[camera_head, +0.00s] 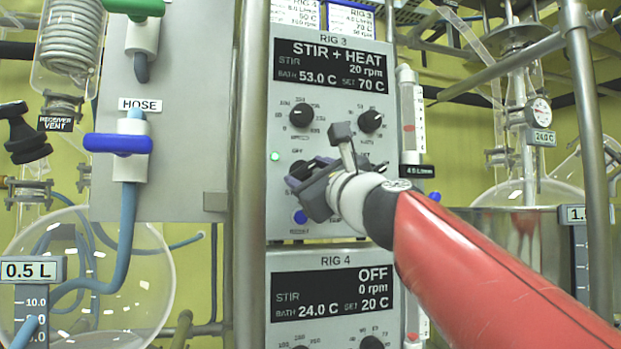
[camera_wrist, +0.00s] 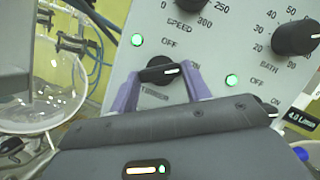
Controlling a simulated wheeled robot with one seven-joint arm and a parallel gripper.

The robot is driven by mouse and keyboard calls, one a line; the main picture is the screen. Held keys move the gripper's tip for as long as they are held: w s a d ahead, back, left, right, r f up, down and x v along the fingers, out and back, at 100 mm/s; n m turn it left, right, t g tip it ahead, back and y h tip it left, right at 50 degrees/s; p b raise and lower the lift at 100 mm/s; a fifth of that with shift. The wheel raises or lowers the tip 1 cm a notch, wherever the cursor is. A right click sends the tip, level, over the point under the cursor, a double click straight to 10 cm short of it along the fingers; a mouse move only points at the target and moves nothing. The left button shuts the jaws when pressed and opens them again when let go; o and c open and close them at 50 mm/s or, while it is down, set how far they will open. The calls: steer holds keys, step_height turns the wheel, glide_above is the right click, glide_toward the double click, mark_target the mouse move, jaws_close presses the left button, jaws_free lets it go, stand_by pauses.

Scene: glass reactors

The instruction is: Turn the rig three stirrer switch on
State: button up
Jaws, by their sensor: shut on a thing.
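The rig 3 panel (camera_head: 320,100) reads "STIR + HEAT", 20 rpm, bath 53.0 C, set 70 C. Its stirrer switch (camera_wrist: 158,71) is a black knob below an "OFF" mark in the wrist view. The knob's white pointer line points right, toward the partly covered "ON" mark. My gripper (camera_wrist: 160,82) is shut on this knob, with one purple finger on each side. In the head view my gripper (camera_head: 308,186) covers most of the switch. A green lamp (camera_wrist: 137,39) glows at the switch's upper left.
A second green lamp (camera_wrist: 232,80) glows by the heater switch, which my gripper partly hides. Speed knob (camera_head: 301,115) and bath knob (camera_head: 370,121) sit above. The rig 4 panel (camera_head: 330,285) below reads OFF. Metal posts (camera_head: 249,200) and glassware (camera_head: 90,275) stand close by.

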steer(key=shift+f+m+h, duration=0.1)
steer(key=shift+m+h, duration=0.3)
steer(key=shift+m, duration=0.3)
steer(key=shift+c, duration=0.2)
steer(key=o, duration=1)
steer(key=b+v, duration=0.2)
steer(key=v, duration=0.5)
steer(key=shift+s+f, duration=0.25)
steer(key=shift+s, duration=0.05)
steer(key=shift+d+f, duration=0.1)
